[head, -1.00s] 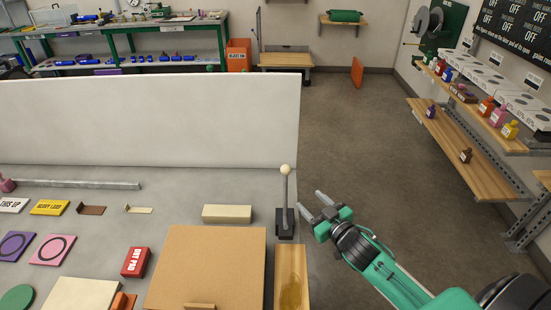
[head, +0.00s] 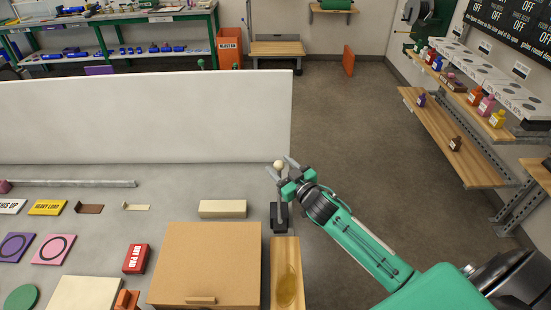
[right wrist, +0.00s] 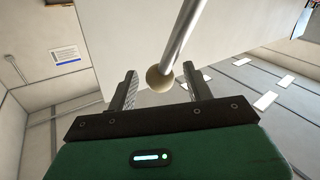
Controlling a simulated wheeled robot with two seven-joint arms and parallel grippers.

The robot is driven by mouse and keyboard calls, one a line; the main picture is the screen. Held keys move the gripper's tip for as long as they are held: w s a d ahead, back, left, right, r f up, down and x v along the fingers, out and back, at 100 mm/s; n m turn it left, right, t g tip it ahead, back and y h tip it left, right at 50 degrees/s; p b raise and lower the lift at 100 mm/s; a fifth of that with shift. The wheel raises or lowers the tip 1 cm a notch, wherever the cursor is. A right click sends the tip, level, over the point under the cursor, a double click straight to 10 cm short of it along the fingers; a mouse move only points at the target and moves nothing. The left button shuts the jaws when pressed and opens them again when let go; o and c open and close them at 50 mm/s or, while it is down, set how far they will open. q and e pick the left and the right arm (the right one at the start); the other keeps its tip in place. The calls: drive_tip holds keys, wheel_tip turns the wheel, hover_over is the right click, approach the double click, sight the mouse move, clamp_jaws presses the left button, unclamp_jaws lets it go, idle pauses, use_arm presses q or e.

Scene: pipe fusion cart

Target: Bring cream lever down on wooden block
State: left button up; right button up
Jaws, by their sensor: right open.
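The cream lever has a round cream knob (head: 279,165) on a metal shaft rising from a black base (head: 279,218) at the table's right edge. It stands upright. The wooden block (head: 285,262), with a darker oval patch on top, lies just in front of the base. My right gripper (head: 281,167) is open at knob height, its two fingers on either side of the knob. In the right wrist view the knob (right wrist: 160,78) shows between the open fingertips, with the shaft running up and right; contact cannot be told. My left gripper is not in view.
A brown box (head: 208,262) stands left of the wooden block, with a cream block (head: 222,208) behind it. A red pad (head: 136,259) and signs lie farther left. A white panel (head: 145,120) closes the table's back. Open floor lies to the right.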

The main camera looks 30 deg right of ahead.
sight(276, 162)
drive_tip(key=shift+w+a+p, duration=0.2)
drive_tip(key=shift+w+p, duration=0.1)
drive_tip(key=shift+w, duration=1.2)
clamp_jaws()
